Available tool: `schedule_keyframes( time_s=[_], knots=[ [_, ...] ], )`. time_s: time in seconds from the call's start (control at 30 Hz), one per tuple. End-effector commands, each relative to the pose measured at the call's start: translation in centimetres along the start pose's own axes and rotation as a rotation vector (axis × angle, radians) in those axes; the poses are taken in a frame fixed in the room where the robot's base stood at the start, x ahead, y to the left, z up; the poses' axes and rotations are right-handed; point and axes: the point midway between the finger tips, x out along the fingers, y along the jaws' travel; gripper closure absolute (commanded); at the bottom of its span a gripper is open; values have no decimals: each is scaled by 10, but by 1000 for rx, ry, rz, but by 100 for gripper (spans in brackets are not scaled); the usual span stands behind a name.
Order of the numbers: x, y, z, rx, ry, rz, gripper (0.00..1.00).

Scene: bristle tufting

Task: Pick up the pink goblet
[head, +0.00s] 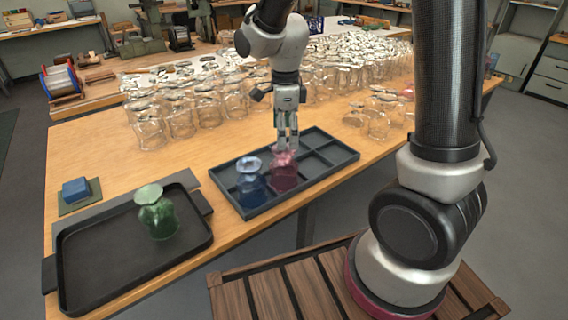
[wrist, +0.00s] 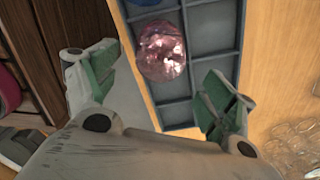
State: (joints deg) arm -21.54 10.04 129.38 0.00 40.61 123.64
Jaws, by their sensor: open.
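The pink goblet (head: 284,172) stands in a compartment of the dark divided tray (head: 335,155), beside the blue goblet (head: 250,184). My gripper (head: 288,145) is above the pink goblet in the head view, fingers pointing down and overlapping its top in the picture. In the wrist view the pink goblet (wrist: 161,52) lies ahead of the gap between the spread green-padded fingers of my gripper (wrist: 158,92). The gripper is open and holds nothing. A corner of the blue goblet (wrist: 145,2) shows at the top edge of the wrist view.
A green goblet (head: 157,212) stands on a black tray (head: 95,262) at the left. Many clear glasses (head: 205,100) crowd the table behind the divided tray. A blue block (head: 76,190) sits on a green pad at the far left. The tray's right compartments are empty.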

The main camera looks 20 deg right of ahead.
Motion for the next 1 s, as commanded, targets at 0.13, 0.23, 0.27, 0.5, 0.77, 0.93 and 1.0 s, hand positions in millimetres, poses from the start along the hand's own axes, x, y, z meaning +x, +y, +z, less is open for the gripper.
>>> schedule_keyframes(
  time_s=[0.13, 0.23, 0.27, 0.5, 0.77, 0.93, 1.0],
  knots=[
    [19, 0, 1, -2, 2, 3, 16],
    [35, 0, 4, -2, 2, 3, 16],
    [40, 0, 5, -2, 3, 4, 16],
    [62, -1, 6, -2, 0, 0, 16],
    [62, -1, 5, -2, 0, -1, 29],
    [62, -1, 5, -3, 0, -1, 60],
    [62, -1, 5, -3, 0, -1, 72]
  ],
)
